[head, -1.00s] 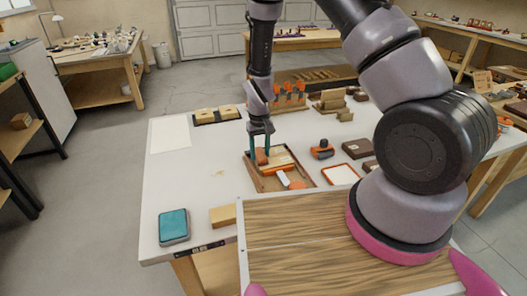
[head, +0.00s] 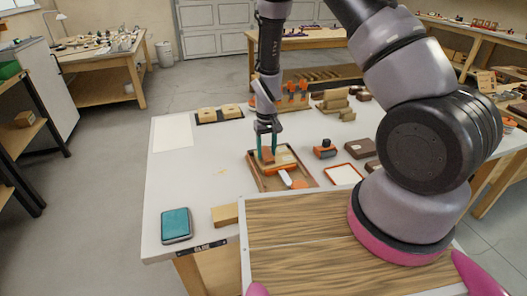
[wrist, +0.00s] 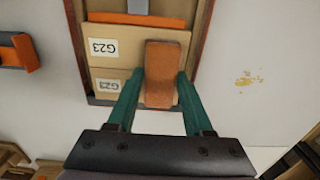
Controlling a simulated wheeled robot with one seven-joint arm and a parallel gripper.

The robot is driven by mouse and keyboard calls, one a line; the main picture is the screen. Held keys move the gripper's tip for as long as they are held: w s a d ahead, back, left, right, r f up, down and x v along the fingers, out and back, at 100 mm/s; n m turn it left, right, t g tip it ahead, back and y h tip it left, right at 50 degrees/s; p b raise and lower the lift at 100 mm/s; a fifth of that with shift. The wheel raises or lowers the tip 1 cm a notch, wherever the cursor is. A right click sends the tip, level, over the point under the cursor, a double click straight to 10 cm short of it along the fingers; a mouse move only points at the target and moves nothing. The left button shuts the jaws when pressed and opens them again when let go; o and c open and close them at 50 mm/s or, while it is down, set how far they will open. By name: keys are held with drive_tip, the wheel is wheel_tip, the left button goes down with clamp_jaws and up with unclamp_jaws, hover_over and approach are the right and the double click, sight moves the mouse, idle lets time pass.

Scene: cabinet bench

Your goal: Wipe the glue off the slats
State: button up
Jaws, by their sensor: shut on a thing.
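My gripper (wrist: 160,75) is shut on a brown-orange block (wrist: 163,62), with a green finger on each side of it. In the wrist view the block covers the right part of two pale slats (wrist: 118,67) labelled G23; I cannot tell whether it touches them. The slats lie in a brown wooden tray (head: 264,185) on the white table. My gripper (head: 266,155) is over the tray's far left part in the head view. No glue is clearly visible on the slats. Yellowish smears (wrist: 248,79) are on the table beside the tray.
An orange-and-white tool (head: 286,179) lies in the tray. An orange-and-black tool (head: 324,149) and an orange-rimmed pad (head: 343,174) are to its right. A teal-topped box (head: 176,225) and a wooden block (head: 225,215) stand near the front. The table left of the tray is mostly clear.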

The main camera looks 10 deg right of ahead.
sight(282, 155)
drive_tip(key=shift+w+d, duration=0.25)
drive_tip(key=shift+d, duration=0.85)
drive_tip(key=shift+w+d, duration=0.2)
drive_tip(key=shift+d, duration=0.8)
drive_tip(key=shift+w+d, duration=0.15)
drive_tip(key=shift+d, duration=0.9)
drive_tip(key=shift+w+d, duration=0.15)
drive_tip(key=shift+d, duration=0.9)
drive_tip(key=shift+a, duration=0.1)
drive_tip(key=shift+s+a, duration=0.15)
drive_tip(key=shift+a, duration=0.95)
drive_tip(key=shift+s+a, duration=0.3)
drive_tip(key=shift+a, duration=1.1)
drive_tip(key=shift+s+a, duration=0.25)
drive_tip(key=shift+a, duration=1.1)
drive_tip(key=shift+s+a, duration=0.3)
drive_tip(key=shift+a, duration=1.1)
